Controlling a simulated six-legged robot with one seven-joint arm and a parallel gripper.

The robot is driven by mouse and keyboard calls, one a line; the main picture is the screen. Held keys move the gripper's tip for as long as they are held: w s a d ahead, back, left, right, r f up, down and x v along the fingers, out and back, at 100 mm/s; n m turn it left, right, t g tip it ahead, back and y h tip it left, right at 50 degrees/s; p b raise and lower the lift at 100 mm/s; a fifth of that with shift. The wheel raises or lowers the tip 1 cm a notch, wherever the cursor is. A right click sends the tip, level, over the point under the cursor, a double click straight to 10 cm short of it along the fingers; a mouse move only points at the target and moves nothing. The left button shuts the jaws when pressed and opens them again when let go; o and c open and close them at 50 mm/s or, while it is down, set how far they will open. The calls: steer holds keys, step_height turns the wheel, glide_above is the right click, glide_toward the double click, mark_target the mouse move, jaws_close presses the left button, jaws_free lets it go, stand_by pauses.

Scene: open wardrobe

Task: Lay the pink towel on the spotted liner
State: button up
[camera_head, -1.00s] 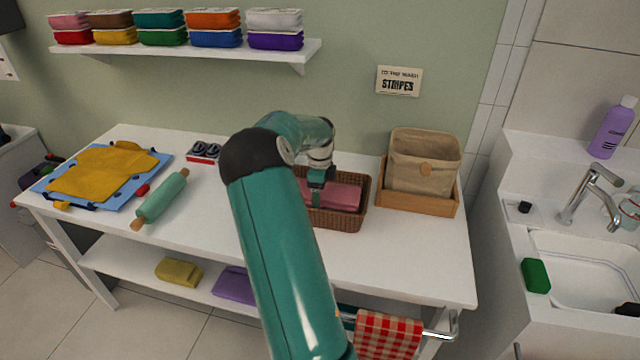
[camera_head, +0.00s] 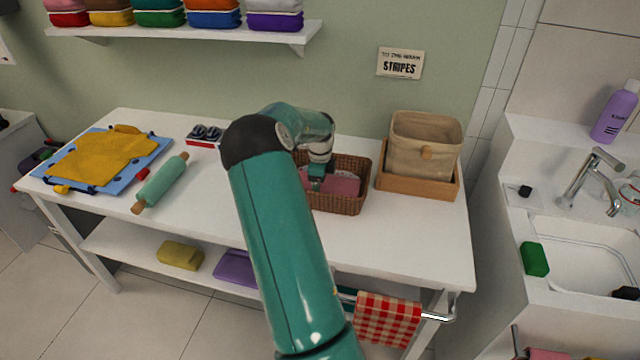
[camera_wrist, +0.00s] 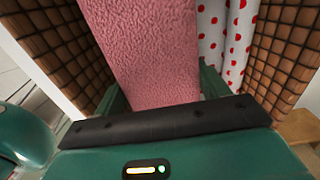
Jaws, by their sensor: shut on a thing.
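The pink towel (camera_head: 343,185) is in the brown wicker basket (camera_head: 352,206) on the white table. My gripper (camera_head: 317,180) reaches down into the basket and is shut on the towel. In the wrist view the pink towel (camera_wrist: 150,50) fills the space between the green fingers of my gripper (camera_wrist: 160,88). The spotted liner (camera_wrist: 226,40), white with red dots, shows to the right of the towel, inside the basket walls. The rest of the liner is hidden by the towel. I cannot tell whether the towel touches the liner.
A beige fabric bin (camera_head: 424,146) in a wooden tray (camera_head: 418,187) stands close right of the basket. A teal rolling pin (camera_head: 160,183) and a yellow cloth (camera_head: 100,158) on a blue mat lie left. A sign (camera_head: 400,63) reads "STRIPES". The table front is clear.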

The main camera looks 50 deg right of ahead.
steer(key=shift+f, duration=0.35)
steer(key=o, duration=0.8)
steer(key=shift+o, duration=0.2)
steer(key=shift+c, duration=0.5)
steer(key=shift+r, duration=4.5)
